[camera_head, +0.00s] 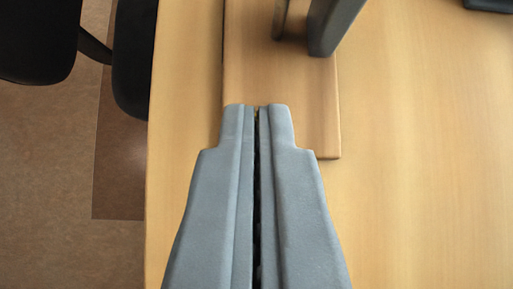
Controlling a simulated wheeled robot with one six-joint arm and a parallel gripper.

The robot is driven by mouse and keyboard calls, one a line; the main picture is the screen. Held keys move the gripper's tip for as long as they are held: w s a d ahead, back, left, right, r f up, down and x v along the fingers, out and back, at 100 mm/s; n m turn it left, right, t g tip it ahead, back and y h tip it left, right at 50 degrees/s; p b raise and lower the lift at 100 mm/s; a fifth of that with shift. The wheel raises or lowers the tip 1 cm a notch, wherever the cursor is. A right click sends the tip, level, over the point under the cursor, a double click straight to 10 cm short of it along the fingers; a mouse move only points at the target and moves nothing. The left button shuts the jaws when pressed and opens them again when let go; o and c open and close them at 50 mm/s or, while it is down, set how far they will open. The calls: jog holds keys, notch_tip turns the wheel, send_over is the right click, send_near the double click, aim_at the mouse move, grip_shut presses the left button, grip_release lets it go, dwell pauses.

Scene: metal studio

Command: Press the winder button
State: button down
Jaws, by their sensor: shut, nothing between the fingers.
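My gripper (257,106) is shut and empty, its two grey fingers side by side over a wooden board (315,115). On the board's far part stand a grey upright piece (328,28) and a thin brownish upright piece (280,18), both cut off by the top edge of the picture. They are ahead of my fingertips and to the right. I cannot make out the winder button; a tiny yellowish spot shows at the fingertips, but I cannot tell what it is. My fingers hide part of the board.
The board lies on a light wooden table (430,170) with free room to the right. The table's left edge borders a brown floor (50,180). Black chair parts (135,60) stand at the upper left. A dark object (488,5) is at the top right corner.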

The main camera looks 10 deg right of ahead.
jog(key=v, duration=0.9)
jog(key=shift+w+r, duration=0.15)
jog(key=s+d+r+n+t+y, duration=0.1)
jog(key=s+d+t, duration=0.2)
jog(key=s, duration=2.5)
jog(key=t, duration=0.5)
jog(key=shift+d+r+n, duration=0.15)
jog(key=shift+r+n, duration=0.15)
jog(key=shift+r, duration=0.1)
